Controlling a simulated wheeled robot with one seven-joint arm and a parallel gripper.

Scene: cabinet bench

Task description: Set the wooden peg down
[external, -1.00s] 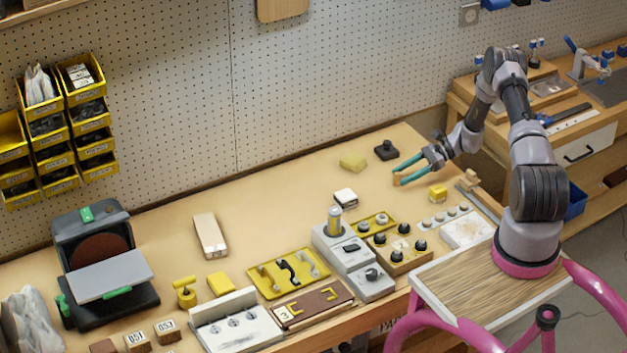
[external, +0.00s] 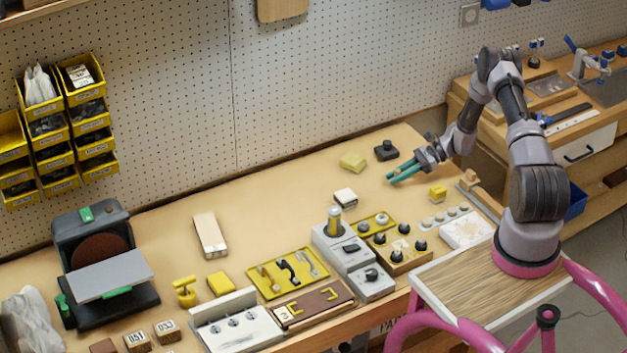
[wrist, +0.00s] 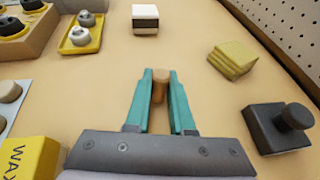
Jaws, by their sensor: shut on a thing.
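The wooden peg (wrist: 159,92) is a small tan cylinder between the teal fingers of my gripper (wrist: 160,76) in the wrist view. My gripper is shut on it near the fingertips. In the external view my gripper (external: 390,179) is low over the back right part of the bench, pointing left. The peg is hidden or too small to make out there. I cannot tell whether its lower end touches the bench top.
A yellow-green block stack (wrist: 232,61) and a black knobbed block (wrist: 277,127) lie to the right in the wrist view. A white-topped block (wrist: 145,18) is ahead. A yellow wax box (wrist: 28,164) is at left. Bench top (wrist: 110,70) around the fingers is bare.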

